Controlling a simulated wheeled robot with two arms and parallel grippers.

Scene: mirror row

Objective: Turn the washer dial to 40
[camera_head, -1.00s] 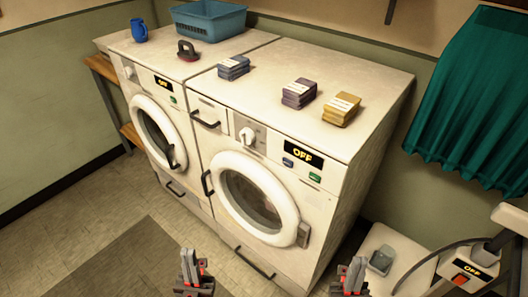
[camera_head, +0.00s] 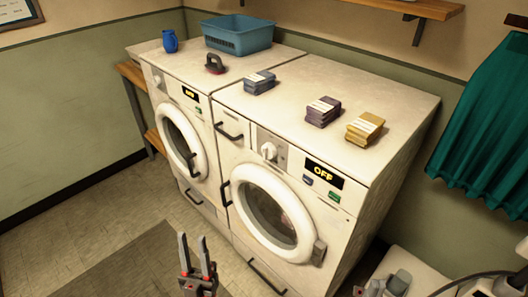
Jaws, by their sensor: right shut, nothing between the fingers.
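Two white front-loading machines stand side by side. The nearer, right machine (camera_head: 335,225) has a white dial (camera_head: 269,151) on a grey panel, left of a display (camera_head: 323,173) reading OFF. The dial's marks are too small to read. The left machine (camera_head: 215,175) has a smaller dial (camera_head: 157,78) and a lit display too small to read. My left gripper (camera_head: 197,242) is open and empty, in front of the machines and below the dial. My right gripper (camera_head: 372,289) shows partly at the bottom edge, shut and empty, apart from the machines.
On the machine tops are a blue mug (camera_head: 170,41), a blue basket (camera_head: 238,36), a dark handled object (camera_head: 215,64) and several small stacks (camera_head: 323,111). Black handles (camera_head: 229,131) stick out in front. A green curtain (camera_head: 487,130) hangs right. Floor at left is free.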

